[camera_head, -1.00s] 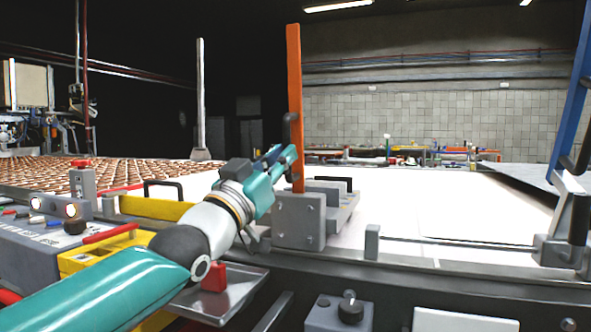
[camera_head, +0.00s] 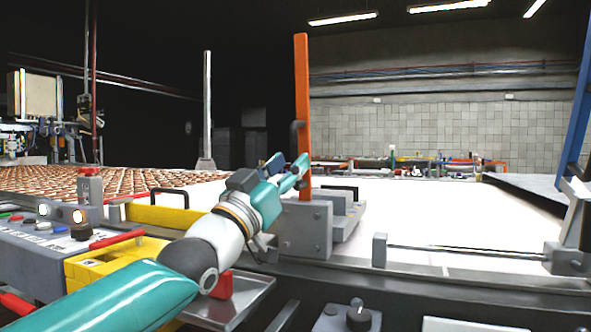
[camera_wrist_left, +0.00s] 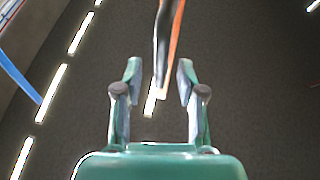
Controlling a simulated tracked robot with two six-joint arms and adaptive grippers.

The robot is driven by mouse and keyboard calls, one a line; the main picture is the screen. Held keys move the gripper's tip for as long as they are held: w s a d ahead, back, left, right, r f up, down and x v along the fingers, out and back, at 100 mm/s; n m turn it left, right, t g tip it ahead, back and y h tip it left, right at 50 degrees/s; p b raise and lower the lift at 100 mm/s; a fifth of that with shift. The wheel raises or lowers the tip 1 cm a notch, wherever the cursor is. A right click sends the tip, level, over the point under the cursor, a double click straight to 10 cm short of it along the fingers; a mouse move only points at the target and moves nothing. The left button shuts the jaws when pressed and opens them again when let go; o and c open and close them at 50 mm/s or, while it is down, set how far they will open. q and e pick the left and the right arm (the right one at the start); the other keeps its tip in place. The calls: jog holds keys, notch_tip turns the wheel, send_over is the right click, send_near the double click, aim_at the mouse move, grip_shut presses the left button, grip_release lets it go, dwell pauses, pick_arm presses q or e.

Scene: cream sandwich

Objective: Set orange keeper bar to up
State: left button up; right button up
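The orange keeper bar (camera_head: 302,85) stands upright on a grey bracket (camera_head: 303,230) in the head view. A dark handle (camera_head: 296,130) sticks out from its side. My left gripper (camera_head: 289,166) is beside the lower part of the bar, below the handle. In the left wrist view my left gripper (camera_wrist_left: 159,82) is open, with a clear gap between its fingers. The bar (camera_wrist_left: 177,35) and its dark handle (camera_wrist_left: 161,50) show beyond the fingertips there, and nothing is clamped. Contact between a finger and the bar cannot be told. My right gripper is out of view.
A blue bar (camera_head: 578,110) leans at the right edge on a grey bracket (camera_head: 568,262). A thin rod (camera_head: 465,251) runs to a small grey post (camera_head: 379,250). A control box (camera_head: 50,245) and yellow parts (camera_head: 110,265) crowd the left. The white belt (camera_head: 430,215) is bare.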

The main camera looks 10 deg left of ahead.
pick_arm(q)
jog(key=v, duration=0.7)
jog(key=shift+f, duration=0.3)
jog(key=shift+s+a, duration=0.1)
jog(key=shift+s, duration=0.05)
